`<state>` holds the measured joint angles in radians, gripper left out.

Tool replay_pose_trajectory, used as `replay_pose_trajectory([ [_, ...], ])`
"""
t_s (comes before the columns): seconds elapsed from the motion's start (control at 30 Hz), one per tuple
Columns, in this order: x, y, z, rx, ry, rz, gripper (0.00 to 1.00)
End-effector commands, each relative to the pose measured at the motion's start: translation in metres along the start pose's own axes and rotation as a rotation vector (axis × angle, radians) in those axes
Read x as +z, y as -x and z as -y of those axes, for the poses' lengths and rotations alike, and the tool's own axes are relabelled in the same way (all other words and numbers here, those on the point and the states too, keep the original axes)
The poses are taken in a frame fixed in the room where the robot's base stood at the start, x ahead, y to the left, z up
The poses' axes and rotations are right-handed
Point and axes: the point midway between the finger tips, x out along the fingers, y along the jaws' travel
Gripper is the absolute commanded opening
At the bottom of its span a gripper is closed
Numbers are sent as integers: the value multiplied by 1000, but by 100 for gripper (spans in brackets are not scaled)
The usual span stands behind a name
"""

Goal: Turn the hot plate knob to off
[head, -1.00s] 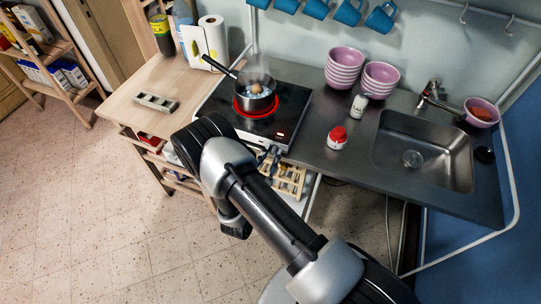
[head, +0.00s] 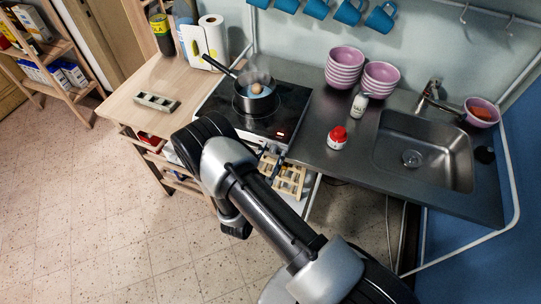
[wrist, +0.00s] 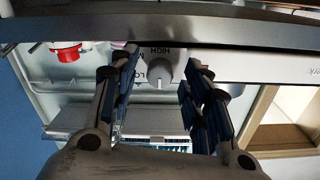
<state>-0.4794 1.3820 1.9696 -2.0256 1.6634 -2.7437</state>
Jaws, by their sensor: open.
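The hot plate (head: 291,105) is a black glass cooktop on the steel counter, with a small red light at its front right. Its burner shows no red glow. The grey round knob (wrist: 160,74) is on the white front panel in the wrist view. The words HIGH and LO, the latter partly hidden, are printed upside down beside it. My gripper (wrist: 160,66) is open, with one blue-padded finger on each side of the knob. Visible gaps separate the fingers from the knob. In the head view my arm hides the knob.
A black pot (head: 258,99) with something round in it stands on the hot plate. A red-capped jar (head: 337,139) and a white shaker (head: 359,105) stand to the right, near the sink (head: 440,150). A wooden rack (head: 291,180) is below the counter.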

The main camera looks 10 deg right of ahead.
Motion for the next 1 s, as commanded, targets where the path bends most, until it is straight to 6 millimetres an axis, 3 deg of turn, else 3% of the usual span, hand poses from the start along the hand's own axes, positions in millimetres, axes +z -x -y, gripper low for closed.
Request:
replay_pose_trajectory([
  [0.27, 0, 10, 1, -3, 0, 1, 44],
  [0.7, 0, 97, 2, -6, 0, 1, 44],
  [1.0, 0, 120, 0, 0, 0, 0, 44],
])
